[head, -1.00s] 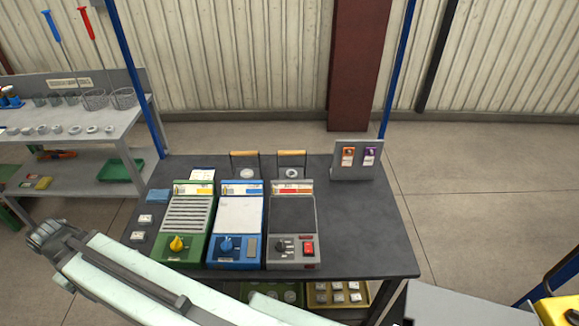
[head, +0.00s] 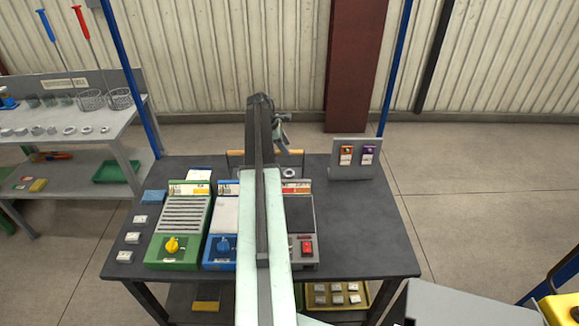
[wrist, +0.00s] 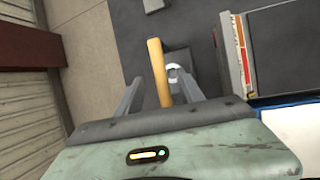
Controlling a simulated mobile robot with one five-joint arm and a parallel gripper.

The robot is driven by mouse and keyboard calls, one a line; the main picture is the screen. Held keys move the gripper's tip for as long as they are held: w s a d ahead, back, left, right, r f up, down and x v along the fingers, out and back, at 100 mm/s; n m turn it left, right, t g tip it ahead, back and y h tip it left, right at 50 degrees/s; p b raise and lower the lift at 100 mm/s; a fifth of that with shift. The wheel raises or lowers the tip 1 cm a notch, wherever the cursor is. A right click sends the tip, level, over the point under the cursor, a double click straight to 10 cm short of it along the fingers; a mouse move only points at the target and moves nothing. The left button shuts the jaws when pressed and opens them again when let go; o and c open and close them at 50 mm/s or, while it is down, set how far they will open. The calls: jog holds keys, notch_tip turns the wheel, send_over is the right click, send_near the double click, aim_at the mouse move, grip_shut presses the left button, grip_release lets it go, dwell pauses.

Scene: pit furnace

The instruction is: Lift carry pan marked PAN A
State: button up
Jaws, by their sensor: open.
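Two carry pans with wooden bar handles stand at the back of the dark bench. The right pan's handle (head: 295,152) shows just beyond a pale ring (head: 289,173). The left pan's handle (head: 235,154) is partly hidden behind my arm, and its contents are hidden. I cannot read a PAN A mark on either. My gripper (head: 282,135) is over the back of the bench, near the right handle. In the wrist view my gripper (wrist: 159,78) is open and empty, with the right pan's wooden handle (wrist: 157,72) lined up between its fingers; the height gap is unclear.
Green (head: 180,225), blue (head: 220,250) and grey (head: 302,220) control units stand in front of the pans. A grey stand (head: 356,172) with orange and purple tags is to the right. The bench's right side is clear. A blue post (head: 395,80) rises behind.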

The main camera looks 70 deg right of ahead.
jog(key=b+x, duration=0.3)
jog(key=x, duration=0.1)
jog(key=b+x, duration=0.4)
jog(key=shift+w+f, duration=0.1)
jog(key=shift+w, duration=0.1)
dwell(0.5)
grip_shut()
